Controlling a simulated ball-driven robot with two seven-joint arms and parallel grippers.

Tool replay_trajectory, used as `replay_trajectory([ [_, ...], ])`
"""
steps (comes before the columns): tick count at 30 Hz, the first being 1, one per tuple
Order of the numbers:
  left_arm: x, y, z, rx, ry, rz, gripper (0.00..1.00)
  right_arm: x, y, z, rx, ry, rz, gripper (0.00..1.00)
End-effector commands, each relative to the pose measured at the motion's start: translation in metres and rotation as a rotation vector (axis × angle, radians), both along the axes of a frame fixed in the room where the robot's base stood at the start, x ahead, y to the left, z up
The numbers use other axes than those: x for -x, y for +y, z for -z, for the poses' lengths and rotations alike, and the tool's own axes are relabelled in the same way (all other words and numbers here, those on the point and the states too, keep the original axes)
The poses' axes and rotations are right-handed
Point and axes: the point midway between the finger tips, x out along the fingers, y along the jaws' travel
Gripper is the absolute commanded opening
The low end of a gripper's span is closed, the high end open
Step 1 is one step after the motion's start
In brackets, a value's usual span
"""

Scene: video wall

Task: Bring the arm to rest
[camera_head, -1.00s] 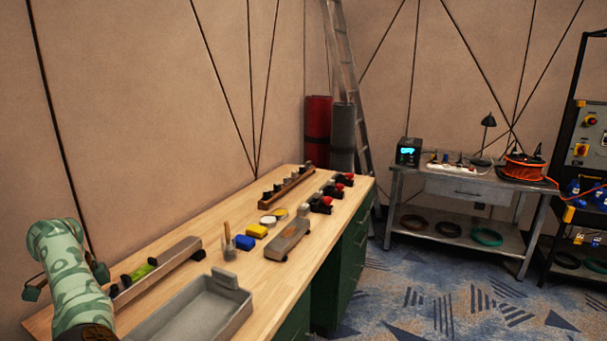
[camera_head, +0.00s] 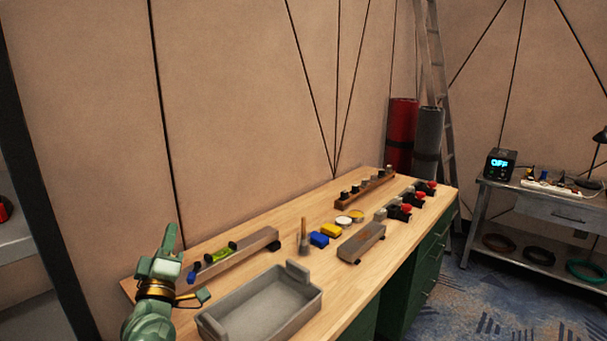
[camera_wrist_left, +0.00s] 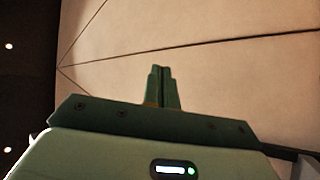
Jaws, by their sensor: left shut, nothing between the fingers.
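My left arm comes in at the lower left of the head view, at the near left end of the wooden workbench (camera_head: 335,285). Its gripper (camera_head: 171,237) points up, in front of the tan wall. In the left wrist view the two fingers (camera_wrist_left: 162,75) are pressed together with nothing between them, and only wall panels and dark ceiling lie beyond. My right gripper is in neither view.
A grey tray (camera_head: 213,324) stands close to the right of my left arm.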

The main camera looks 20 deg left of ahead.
Motion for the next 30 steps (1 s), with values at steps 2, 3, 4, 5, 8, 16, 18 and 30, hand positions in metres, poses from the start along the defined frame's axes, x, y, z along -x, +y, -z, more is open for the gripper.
replay_trajectory([
  [2,0.003,-0.057,0.047,-0.260,0.287,0.087,0.00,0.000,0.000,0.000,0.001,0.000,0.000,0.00],
  [3,0.010,-0.082,0.072,-0.394,0.427,0.127,0.00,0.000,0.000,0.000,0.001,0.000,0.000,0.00],
  [4,0.017,-0.099,0.092,-0.491,0.529,0.156,0.00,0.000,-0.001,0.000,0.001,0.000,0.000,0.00],
  [5,0.027,-0.114,0.112,-0.586,0.627,0.182,0.00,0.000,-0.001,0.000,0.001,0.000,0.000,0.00],
  [8,0.066,-0.145,0.165,-0.855,0.903,0.252,0.00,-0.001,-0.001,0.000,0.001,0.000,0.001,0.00],
  [16,0.173,-0.163,0.232,-1.341,1.393,0.354,0.00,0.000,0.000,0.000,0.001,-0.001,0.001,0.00],
  [18,0.199,-0.161,0.238,-1.435,1.493,0.372,0.00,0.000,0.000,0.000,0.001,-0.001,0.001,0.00],
  [30,0.261,-0.164,0.313,-1.625,1.744,0.531,0.00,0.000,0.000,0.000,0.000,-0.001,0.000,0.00],
])
